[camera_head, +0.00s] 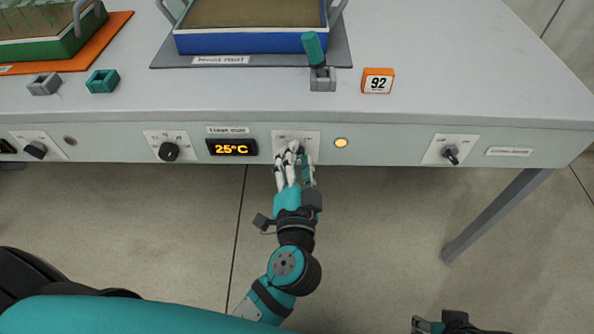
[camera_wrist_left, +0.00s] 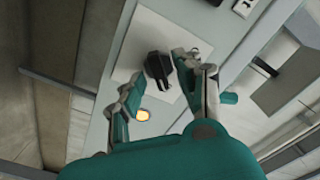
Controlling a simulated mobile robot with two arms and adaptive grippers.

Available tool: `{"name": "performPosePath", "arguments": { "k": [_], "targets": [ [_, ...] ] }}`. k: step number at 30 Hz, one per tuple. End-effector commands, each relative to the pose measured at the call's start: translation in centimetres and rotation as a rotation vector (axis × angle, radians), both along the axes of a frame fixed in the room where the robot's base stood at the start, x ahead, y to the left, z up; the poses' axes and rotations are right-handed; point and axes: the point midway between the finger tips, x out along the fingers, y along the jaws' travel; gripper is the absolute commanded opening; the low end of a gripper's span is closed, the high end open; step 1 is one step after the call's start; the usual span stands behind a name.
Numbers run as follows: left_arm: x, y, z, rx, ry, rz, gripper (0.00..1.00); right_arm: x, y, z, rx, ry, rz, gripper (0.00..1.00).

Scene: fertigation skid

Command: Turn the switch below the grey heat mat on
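The grey heat mat (camera_head: 165,58) lies on the bench top under a blue tray (camera_head: 255,42). On the bench front below it, my left gripper (camera_head: 294,150) is at a white switch plate (camera_head: 311,138) and hides most of its switch. In the left wrist view the switch's black knob (camera_wrist_left: 158,68) stands on the plate (camera_wrist_left: 147,40), between the spread fingers of my left gripper (camera_wrist_left: 160,78); a gap shows at the left finger. The lamp (camera_head: 341,142) beside the plate looks amber. Part of my right gripper (camera_head: 448,324) shows at the bottom edge; its fingers are not clear.
A display (camera_head: 231,147) reading 25°C and a round dial (camera_head: 168,151) are left of the plate. Another switch (camera_head: 451,152) is at the right.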

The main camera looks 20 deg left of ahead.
Motion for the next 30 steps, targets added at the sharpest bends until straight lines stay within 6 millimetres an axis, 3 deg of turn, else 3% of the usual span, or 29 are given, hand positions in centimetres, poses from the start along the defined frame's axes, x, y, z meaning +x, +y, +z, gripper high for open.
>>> {"name": "performPosePath", "arguments": {
  "k": [16, 21, 30],
  "targets": [
    [-9.6, -2.8, -0.2, 0.001, 0.005, -0.003, 0.35, 0.0, 0.0, 0.0, 0.0, 0.002, 0.0, 0.35],
    [-11.0, -3.2, -0.1, -0.001, 0.002, -0.001, 0.35, -0.1, 0.0, 0.0, 0.0, 0.002, 0.0, 0.35],
    [-11.3, -3.2, 0.0, 0.0, 0.001, 0.001, 0.35, -0.1, 0.0, 0.0, 0.0, 0.002, 0.0, 0.35]
  ]
}}
